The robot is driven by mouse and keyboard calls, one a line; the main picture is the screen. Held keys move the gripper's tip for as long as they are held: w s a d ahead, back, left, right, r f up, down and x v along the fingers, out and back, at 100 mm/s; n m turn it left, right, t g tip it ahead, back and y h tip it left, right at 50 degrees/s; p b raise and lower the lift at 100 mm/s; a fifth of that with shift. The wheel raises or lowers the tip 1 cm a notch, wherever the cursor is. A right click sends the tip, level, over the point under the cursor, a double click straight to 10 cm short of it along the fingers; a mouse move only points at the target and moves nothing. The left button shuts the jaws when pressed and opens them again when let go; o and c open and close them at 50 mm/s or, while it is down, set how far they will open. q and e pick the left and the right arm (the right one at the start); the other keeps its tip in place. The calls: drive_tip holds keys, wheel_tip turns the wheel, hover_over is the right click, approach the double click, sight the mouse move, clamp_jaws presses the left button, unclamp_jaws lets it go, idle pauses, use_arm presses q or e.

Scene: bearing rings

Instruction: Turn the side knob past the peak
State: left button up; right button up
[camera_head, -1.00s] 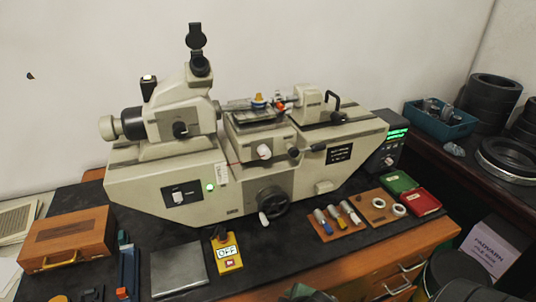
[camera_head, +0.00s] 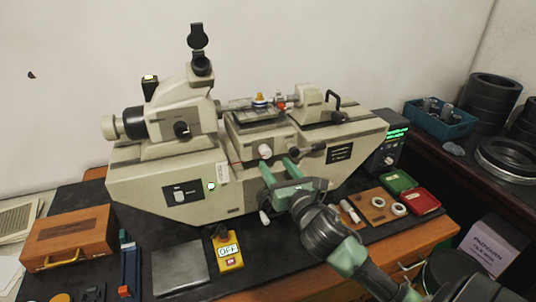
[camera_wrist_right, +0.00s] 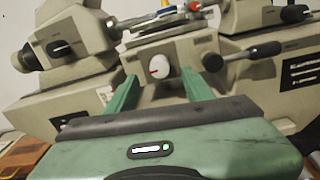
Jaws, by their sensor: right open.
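A beige measuring machine (camera_head: 225,190) stands on the dark bench. A small white knob (camera_head: 265,151) is on the front of its middle stage; in the right wrist view the white knob (camera_wrist_right: 158,66) shows a red mark. My right gripper (camera_head: 276,165) is open, its green fingers pointing at the stage just below the knob. In the right wrist view the fingers stand left and right of the knob, apart from it. A black knob (camera_head: 182,130) is on the left head. My left gripper is not in view.
A black lever (camera_wrist_right: 240,54) sticks out close right of the white knob. My right arm hides most of the handwheel and part of the bench.

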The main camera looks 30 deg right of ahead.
sight(267, 154)
drive_tip(key=p+x, duration=0.1)
drive_tip(key=x, duration=0.5)
drive_tip(key=shift+w+f, duration=0.1)
drive_tip(key=shift+w, duration=0.05)
clamp_jaws()
